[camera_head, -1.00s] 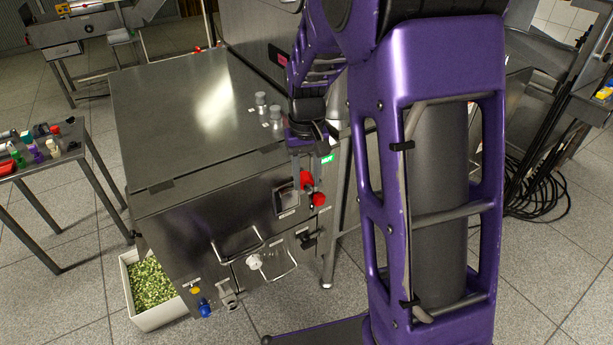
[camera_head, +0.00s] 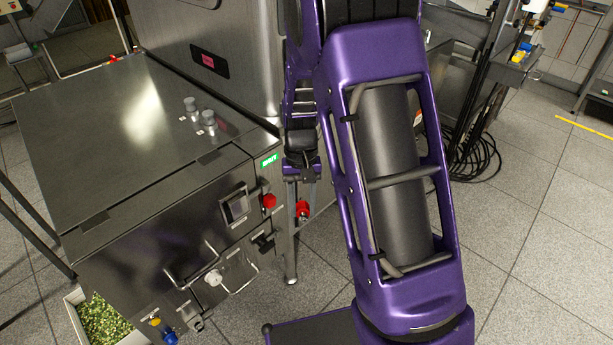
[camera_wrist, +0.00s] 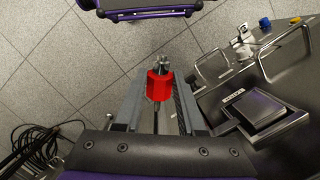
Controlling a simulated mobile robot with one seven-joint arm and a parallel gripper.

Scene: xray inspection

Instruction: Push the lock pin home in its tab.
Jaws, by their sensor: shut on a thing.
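My gripper (camera_head: 303,202) points down beside the right front corner of the steel machine, clear of its front. It is shut on a red piece (camera_head: 302,211), which I take to be the lock pin's head. In the wrist view, the red piece (camera_wrist: 160,86) sits between the two fingers of my gripper (camera_wrist: 159,76), with a bright metal end beyond it. A metal fitting (camera_head: 191,315) sits low on the machine's front; it also shows in the wrist view (camera_wrist: 242,42). I cannot tell whether this is the pin's tab.
A white bin (camera_head: 76,298) of green bits stands below. Black cables (camera_head: 474,155) lie behind my arm.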

